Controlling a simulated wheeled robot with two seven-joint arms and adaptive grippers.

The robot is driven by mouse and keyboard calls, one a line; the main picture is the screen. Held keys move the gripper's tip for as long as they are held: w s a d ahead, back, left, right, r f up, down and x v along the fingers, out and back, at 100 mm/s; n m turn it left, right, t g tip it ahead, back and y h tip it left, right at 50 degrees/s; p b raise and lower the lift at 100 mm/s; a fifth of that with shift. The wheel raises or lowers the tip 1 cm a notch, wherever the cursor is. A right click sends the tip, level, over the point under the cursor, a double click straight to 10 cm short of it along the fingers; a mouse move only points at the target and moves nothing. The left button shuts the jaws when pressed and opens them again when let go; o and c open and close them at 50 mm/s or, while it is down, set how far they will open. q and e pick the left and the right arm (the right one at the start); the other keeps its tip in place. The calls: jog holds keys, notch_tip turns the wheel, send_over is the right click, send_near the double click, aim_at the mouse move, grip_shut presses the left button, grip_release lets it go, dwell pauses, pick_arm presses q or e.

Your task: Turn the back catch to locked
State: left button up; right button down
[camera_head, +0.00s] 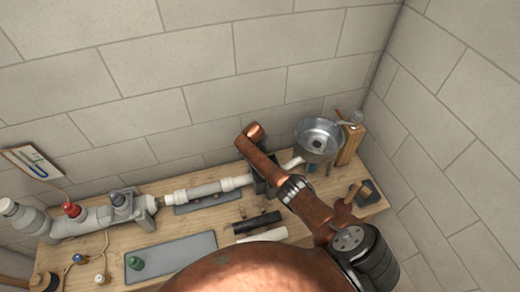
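A grey pipe fitting lies along the left part of the bench. A red knob (72,209) and a dark grey knob (120,199) stand on top of it. I cannot tell which part is the back catch, or how it is set. My copper-coloured arm reaches in from the lower right across the bench. It passes over a dark block near the white pipe (205,190), well to the right of both knobs. I cannot make out any gripper fingers on it. My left arm and gripper do not show clearly.
A metal funnel-like bowl (318,138) stands at the back right by a wooden block (350,146). A grey mat (172,256) with a green knob (135,263), and a black tube (257,222), lie in front. Block walls close off the back and right.

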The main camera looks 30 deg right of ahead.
jog(key=shift+w+m+g+h+b, duration=0.1)
jog(key=shift+m+g+h+b, duration=0.25)
jog(key=shift+m+b, duration=0.65)
jog(key=shift+m, duration=0.5)
jog(key=c, duration=1.7)
grip_release()
jog(key=shift+g, duration=0.25)
jog(key=v, duration=1.2)
